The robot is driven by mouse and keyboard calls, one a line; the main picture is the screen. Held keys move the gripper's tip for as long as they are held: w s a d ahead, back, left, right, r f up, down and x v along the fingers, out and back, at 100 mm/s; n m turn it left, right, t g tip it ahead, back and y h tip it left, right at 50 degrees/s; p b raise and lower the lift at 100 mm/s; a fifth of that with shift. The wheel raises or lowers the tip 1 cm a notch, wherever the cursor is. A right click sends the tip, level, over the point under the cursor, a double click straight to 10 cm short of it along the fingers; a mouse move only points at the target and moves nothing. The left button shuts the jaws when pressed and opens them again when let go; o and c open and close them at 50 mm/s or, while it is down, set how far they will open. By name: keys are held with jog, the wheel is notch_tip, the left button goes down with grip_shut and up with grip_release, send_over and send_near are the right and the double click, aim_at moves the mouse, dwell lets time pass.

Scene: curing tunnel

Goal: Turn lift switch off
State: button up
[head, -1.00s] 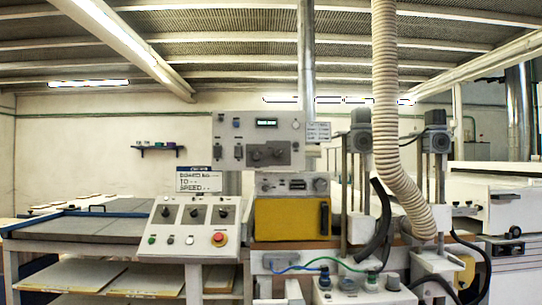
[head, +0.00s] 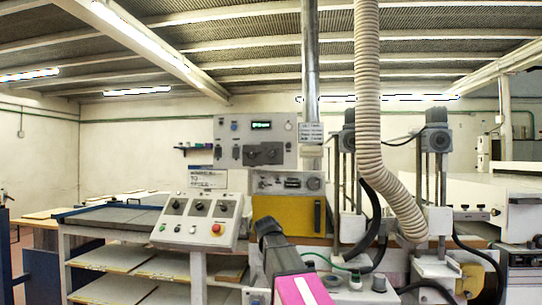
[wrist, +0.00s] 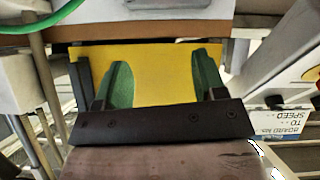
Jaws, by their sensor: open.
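The sloped control panel (head: 198,218) has a row of knobs, small buttons and a red emergency stop on yellow. The upper control box (head: 255,142) carries a green display, small switches and larger dark controls. No lift label is readable, so I cannot tell which one is the lift switch. My gripper (wrist: 161,70) is open, with two green fingers apart and nothing seen held between them. It faces the yellow panel (head: 285,215), which also fills the wrist view (wrist: 160,58) behind the fingers. In the head view my pink and dark arm rises at bottom centre, right of the sloped panel.
A ribbed hose (head: 368,100) hangs right of the yellow panel, by two upright posts with grey motors. A metal pipe (head: 310,70) stands behind. A sign board (head: 207,181) is above the sloped panel, upside down in the wrist view (wrist: 290,118). Shelves (head: 120,258) lie lower left.

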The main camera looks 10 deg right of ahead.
notch_tip(320, 180, up, 20)
jog(key=w+a+t, duration=0.2)
jog(key=t, duration=0.2)
jog(key=m+t+h, duration=0.2)
jog(key=t, duration=0.1)
send_near(271, 154)
jog(key=x, duration=1)
jog(key=shift+w+r, duration=0.1)
jog(key=shift+w, duration=0.1)
jog(key=c, duration=0.9)
